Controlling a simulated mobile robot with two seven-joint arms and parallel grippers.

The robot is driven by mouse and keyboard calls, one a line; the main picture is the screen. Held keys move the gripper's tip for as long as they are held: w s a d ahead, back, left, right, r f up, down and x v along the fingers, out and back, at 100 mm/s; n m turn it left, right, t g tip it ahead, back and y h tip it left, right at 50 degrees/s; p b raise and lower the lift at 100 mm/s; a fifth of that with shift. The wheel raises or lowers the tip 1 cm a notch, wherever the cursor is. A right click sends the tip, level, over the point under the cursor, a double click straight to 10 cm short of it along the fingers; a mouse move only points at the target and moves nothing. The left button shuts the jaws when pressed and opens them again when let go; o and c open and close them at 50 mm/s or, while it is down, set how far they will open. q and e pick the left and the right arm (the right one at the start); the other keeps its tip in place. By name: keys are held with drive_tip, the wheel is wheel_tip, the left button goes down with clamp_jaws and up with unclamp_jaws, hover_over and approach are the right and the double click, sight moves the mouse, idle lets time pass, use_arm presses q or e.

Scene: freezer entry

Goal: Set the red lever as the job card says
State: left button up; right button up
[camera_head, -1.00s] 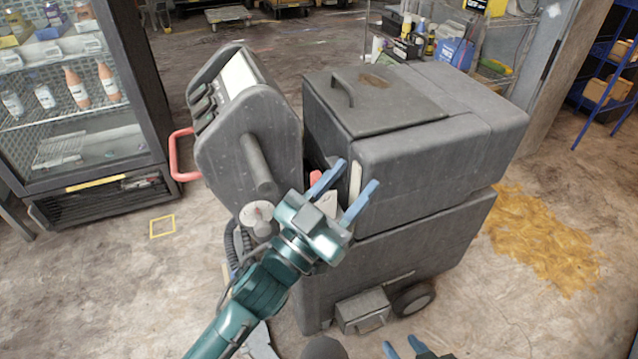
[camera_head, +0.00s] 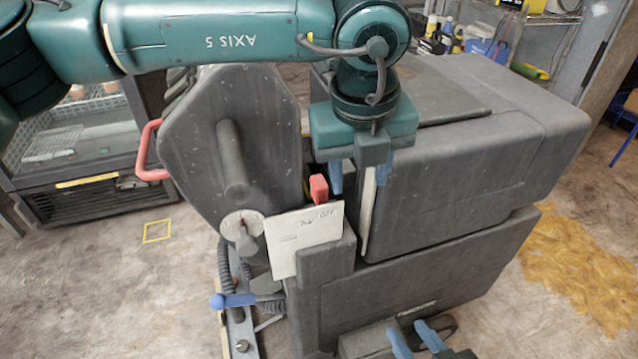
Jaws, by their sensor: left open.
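The red lever (camera_head: 319,188) shows as a short red block on the machine, behind the top edge of a pale plate (camera_head: 298,243). The plate reads OFF at its upper right; its other marks are too small to read. My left gripper (camera_head: 359,175) is open and points down, just right of the red lever. Its left finger is near the lever, but I cannot tell whether they touch. My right gripper (camera_head: 414,338) is at the bottom edge, with its fingers apart and empty. I cannot make out a separate job card.
A round dial (camera_head: 235,224) and a blue-knobbed handle (camera_head: 233,300) are left of the plate. A red handle (camera_head: 148,152) juts from the machine's left side. The large dark box (camera_head: 470,175) closes in the right side. Yellow debris (camera_head: 578,265) lies on the floor.

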sight(319, 181)
use_arm(q)
drive_tip(key=w+a+r+n+t+y, duration=0.2)
drive_tip(key=w+a, duration=0.2)
drive_tip(key=x, duration=1.2)
drive_tip(key=shift+w+d, duration=0.15)
drive_tip(key=shift+w, duration=0.2)
drive_tip(key=shift+c, duration=0.3)
clamp_jaws()
drive_tip(key=shift+f, duration=0.1)
